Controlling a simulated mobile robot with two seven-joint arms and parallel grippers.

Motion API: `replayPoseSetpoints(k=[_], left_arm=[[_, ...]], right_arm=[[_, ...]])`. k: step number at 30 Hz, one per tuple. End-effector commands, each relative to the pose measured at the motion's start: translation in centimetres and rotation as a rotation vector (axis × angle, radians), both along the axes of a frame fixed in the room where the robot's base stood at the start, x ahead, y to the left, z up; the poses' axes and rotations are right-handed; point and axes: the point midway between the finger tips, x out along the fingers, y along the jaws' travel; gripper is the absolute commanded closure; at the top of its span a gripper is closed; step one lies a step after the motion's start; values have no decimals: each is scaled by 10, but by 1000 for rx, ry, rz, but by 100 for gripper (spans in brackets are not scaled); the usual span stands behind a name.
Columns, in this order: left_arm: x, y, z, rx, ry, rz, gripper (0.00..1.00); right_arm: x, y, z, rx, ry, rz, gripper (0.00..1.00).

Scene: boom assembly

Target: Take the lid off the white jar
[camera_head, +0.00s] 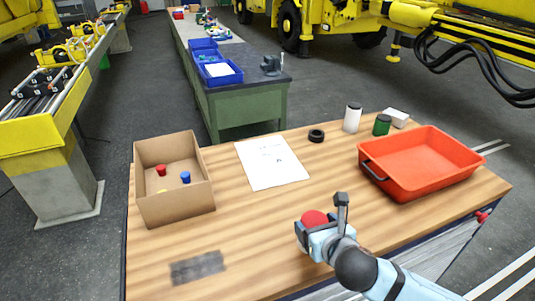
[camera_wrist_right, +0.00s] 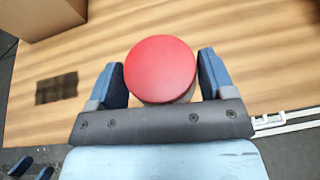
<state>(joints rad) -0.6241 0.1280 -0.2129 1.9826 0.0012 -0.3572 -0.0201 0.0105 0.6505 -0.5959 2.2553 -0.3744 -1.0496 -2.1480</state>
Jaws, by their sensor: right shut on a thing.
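A white jar (camera_head: 352,119) with a dark top stands upright at the back of the wooden table. My right gripper (camera_head: 315,222) is far from it, near the table's front. It is shut on a round red-topped thing (camera_wrist_right: 160,70), with one finger on each side. A pale strip of side shows below the red top in the wrist view; the rest of its body is hidden. The red top also shows in the head view (camera_head: 314,217). My left gripper (camera_wrist_right: 31,170) shows only at the lower left of the wrist view, its fingertips apart and empty.
A green jar (camera_head: 382,125), a white block (camera_head: 396,117) and a black ring (camera_head: 316,135) are near the white jar. An orange tray (camera_head: 420,186) is at right, a cardboard box (camera_head: 175,204) at left, a paper sheet (camera_head: 271,163) between. The table's middle is clear.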

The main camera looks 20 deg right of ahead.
Motion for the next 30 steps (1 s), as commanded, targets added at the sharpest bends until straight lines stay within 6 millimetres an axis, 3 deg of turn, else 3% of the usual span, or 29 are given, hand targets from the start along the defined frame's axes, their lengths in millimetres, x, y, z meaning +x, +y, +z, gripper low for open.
replayPoseSetpoints(k=[7,21,30], left_arm=[[-4,0,-2,0,6,0,8],[-1,0,-1,1,2,0,8],[4,0,2,1,-6,0,8]], right_arm=[[11,21,3,0,-3,74,67],[57,126,12,-3,-2,450,67],[75,170,14,-1,1,610,67]])
